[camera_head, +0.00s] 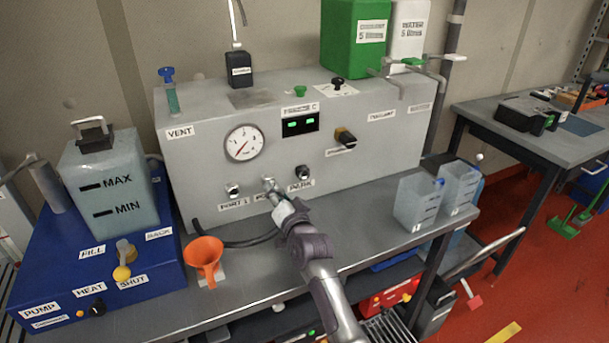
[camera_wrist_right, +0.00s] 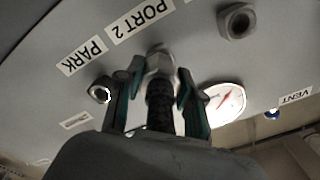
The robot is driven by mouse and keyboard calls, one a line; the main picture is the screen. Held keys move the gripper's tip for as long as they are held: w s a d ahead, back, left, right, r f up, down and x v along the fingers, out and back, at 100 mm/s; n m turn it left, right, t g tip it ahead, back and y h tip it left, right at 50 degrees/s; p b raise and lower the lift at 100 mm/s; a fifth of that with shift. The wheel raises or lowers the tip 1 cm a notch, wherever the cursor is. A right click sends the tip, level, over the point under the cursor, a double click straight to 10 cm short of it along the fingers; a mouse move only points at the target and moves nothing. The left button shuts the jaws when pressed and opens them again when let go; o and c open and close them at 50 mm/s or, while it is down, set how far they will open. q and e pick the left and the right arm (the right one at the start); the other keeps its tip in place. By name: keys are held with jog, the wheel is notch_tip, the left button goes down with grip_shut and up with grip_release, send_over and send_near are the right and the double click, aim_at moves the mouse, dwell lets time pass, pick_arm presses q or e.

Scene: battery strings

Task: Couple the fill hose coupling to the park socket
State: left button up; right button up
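The fill hose coupling, a metal hex fitting (camera_wrist_right: 160,64) on a black ribbed hose (camera_wrist_right: 160,108), is at the PORT 2 position on the grey panel. My right gripper (camera_wrist_right: 162,78) has a finger on each side of it and looks shut on it. In the head view my right gripper (camera_head: 279,202) reaches the panel there and partly covers the PORT 2 label. The park socket (camera_head: 302,172) is just right of it, above its PARK label, and looks empty. In the wrist view the park socket (camera_wrist_right: 101,92) is left of the fingers. My left gripper is out of view.
The PORT 1 socket (camera_head: 232,189) is left of the gripper. The black hose (camera_head: 238,243) runs along the bench below. An orange funnel (camera_head: 204,256) stands at the bench's front left. Clear containers (camera_head: 417,203) stand at the right. The bench before PARK is clear.

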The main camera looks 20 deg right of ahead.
grip_shut()
jog(key=shift+s+p, duration=0.7)
jog(key=shift+s, duration=0.15)
jog(key=shift+s+d+p, duration=0.1)
jog(key=shift+s+p, duration=0.65)
jog(key=shift+s, duration=0.25)
jog(key=shift+s+p, duration=0.35)
jog(key=shift+s, duration=0.1)
jog(key=s+p, duration=0.2)
jog(key=s, duration=0.2)
